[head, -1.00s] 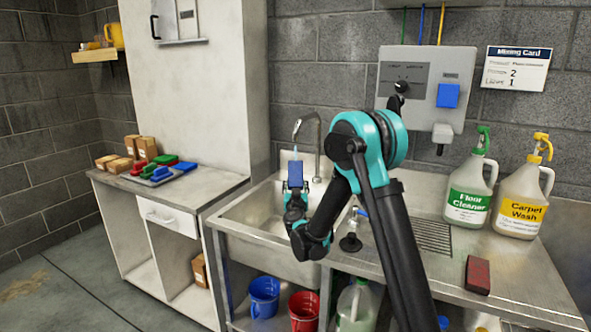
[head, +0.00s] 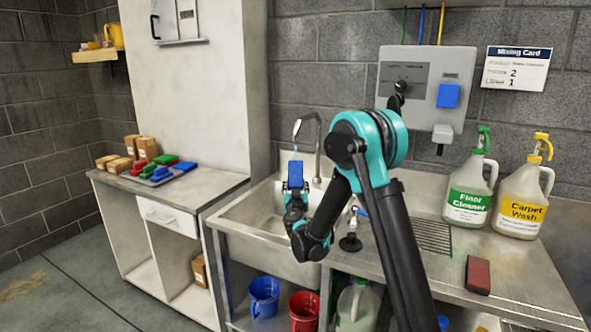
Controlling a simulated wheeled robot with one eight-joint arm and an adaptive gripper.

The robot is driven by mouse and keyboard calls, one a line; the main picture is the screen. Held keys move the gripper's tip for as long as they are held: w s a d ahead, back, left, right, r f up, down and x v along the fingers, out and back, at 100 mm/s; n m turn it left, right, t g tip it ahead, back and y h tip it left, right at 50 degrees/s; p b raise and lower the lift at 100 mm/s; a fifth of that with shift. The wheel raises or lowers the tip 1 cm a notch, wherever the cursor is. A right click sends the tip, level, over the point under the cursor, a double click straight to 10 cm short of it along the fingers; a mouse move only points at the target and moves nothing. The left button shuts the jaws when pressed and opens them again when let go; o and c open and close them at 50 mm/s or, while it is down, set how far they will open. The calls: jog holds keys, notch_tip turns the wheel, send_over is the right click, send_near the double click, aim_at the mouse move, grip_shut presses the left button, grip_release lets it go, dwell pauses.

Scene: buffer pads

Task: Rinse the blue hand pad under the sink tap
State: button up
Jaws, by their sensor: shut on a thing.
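The blue hand pad (head: 295,174) is held upright by my gripper (head: 295,191) over the sink basin (head: 246,215). My gripper is shut on the pad's lower part; the fingertips are small and partly hidden. The curved tap (head: 318,140) stands at the back of the sink, with its spout end just above the pad. A thin light-blue stream of water (head: 295,151) comes down from the spout to the pad's top. My arm hides the right part of the basin.
A drain rack and a blue-handled valve (head: 360,212) lie right of the sink. A red-brown block (head: 478,275), Floor Cleaner jug (head: 470,185) and Carpet Wash jug (head: 525,195) stand on the counter. Coloured pads (head: 160,170) lie on the left cabinet. Buckets (head: 264,297) stand below.

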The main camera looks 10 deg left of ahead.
jog(key=s+d, duration=0.1)
jog(key=s, duration=1)
jog(key=shift+d, duration=0.2)
